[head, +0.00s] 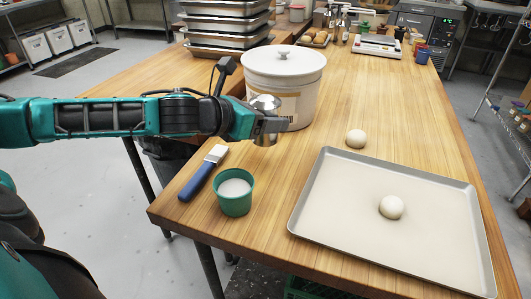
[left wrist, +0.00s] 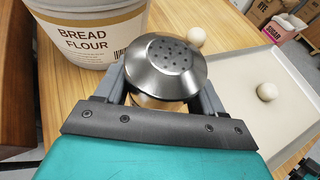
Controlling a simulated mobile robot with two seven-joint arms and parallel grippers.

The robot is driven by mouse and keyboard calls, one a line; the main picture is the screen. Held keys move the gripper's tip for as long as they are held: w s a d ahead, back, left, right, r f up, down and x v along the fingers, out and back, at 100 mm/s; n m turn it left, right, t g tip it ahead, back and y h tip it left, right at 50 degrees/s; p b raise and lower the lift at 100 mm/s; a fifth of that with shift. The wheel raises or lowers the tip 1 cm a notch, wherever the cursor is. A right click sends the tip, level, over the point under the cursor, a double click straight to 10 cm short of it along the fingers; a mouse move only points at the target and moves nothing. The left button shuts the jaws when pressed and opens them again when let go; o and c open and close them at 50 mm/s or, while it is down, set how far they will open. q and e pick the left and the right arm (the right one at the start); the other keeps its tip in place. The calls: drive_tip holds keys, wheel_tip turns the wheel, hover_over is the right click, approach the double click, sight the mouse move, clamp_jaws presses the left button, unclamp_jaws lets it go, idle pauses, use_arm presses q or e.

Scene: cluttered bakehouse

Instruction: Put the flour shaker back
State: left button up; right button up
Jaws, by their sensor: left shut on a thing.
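The flour shaker (head: 265,103) is a shiny metal can, upright, partly hidden by my gripper in the head view. In the left wrist view its domed, perforated lid (left wrist: 168,62) faces the camera. My left gripper (head: 273,126) is shut on the shaker, with one finger on each side of it. The shaker is just in front of the white flour bin (head: 285,75), which reads "BREAD FLOUR" in the left wrist view (left wrist: 90,42). I cannot tell whether the shaker's base touches the table. My right gripper is not in view.
On the wooden table (head: 400,120), a green cup (head: 234,205) of white contents and a blue-handled scraper (head: 197,180) lie near the front left. A tray (head: 340,222) holds a dough ball (head: 391,207); another ball (head: 356,138) sits behind it. Stacked pans (head: 228,25) stand at the back left.

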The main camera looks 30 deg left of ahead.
sight(265, 141)
use_arm(q)
drive_tip(key=shift+f, duration=0.95)
wheel_tip(265, 141, down, 4)
drive_tip(key=shift+r+b, duration=0.2)
drive_tip(key=shift+b, duration=0.9)
drive_tip(key=shift+f, duration=0.3)
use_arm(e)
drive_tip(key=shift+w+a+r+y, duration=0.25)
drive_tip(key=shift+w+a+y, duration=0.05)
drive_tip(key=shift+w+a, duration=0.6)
use_arm(q)
drive_tip(key=o, duration=1.2)
drive_tip(key=shift+f, duration=0.1)
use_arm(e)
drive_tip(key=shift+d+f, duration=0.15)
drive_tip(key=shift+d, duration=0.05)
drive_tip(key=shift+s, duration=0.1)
